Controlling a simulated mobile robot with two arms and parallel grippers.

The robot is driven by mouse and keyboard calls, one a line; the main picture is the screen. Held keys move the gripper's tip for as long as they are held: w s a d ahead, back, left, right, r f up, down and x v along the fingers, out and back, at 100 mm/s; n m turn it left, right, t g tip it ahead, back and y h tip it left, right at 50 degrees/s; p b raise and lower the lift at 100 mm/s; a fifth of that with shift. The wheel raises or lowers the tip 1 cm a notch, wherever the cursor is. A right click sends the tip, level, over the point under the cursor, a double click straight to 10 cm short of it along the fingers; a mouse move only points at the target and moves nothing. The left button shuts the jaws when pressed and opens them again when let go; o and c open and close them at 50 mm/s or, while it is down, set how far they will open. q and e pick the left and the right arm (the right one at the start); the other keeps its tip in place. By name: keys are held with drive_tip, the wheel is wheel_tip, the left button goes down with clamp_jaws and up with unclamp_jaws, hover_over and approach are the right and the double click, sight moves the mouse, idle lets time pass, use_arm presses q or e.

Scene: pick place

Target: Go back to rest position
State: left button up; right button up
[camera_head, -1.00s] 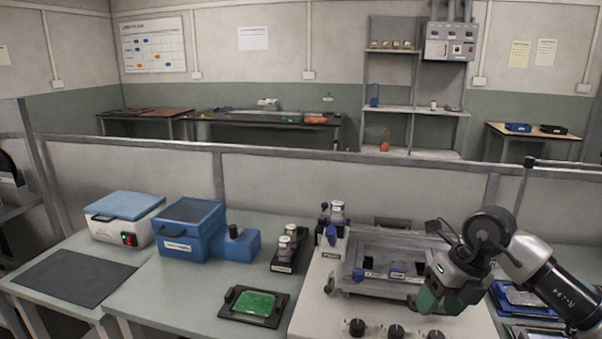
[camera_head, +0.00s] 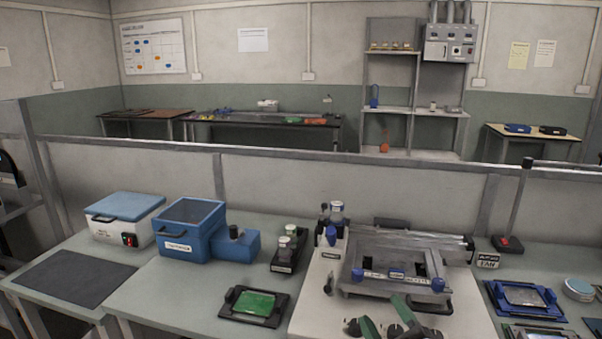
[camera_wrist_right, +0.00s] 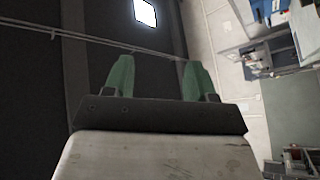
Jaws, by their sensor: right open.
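My right gripper (camera_head: 388,318) shows at the bottom edge of the head view, in front of the grey framed fixture (camera_head: 358,288). That view looks off toward a dark surface and a bright lamp, with the room tilted. My left gripper is in neither view.
The white-based station with knobs lies right by the gripper. A green board in a black holder (camera_head: 232,306), a blue box (camera_head: 190,244) and a black vial rack (camera_head: 275,264) stand to its left. A blue-framed tray (camera_head: 493,290) lies to the right. A low partition (camera_head: 330,185) runs behind.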

drive_tip(key=s+d+f+m+g+h, duration=0.45)
drive_tip(key=f+m+h, duration=0.25)
drive_tip(key=f, duration=0.2)
drive_tip(key=s+d+f+m+g, duration=0.1)
drive_tip(key=s+f+m+g, duration=0.1)
drive_tip(key=s+f+g, duration=0.65)
drive_tip(key=s+d+f+m+g, duration=0.2)
drive_tip(key=s+f+g, duration=0.25)
drive_tip(key=s, duration=0.65)
wheel_tip(320, 180, down, 28)
drive_tip(key=s, duration=0.2)
drive_tip(key=s+d+f+g, duration=0.1)
drive_tip(key=s+d+f, duration=0.1)
drive_tip(key=s+f, duration=1.2)
drive_tip(key=shift+s+d+f+n+g, duration=0.15)
drive_tip(key=shift+s+f+n+g, duration=0.2)
drive_tip(key=shift+s, duration=0.35)
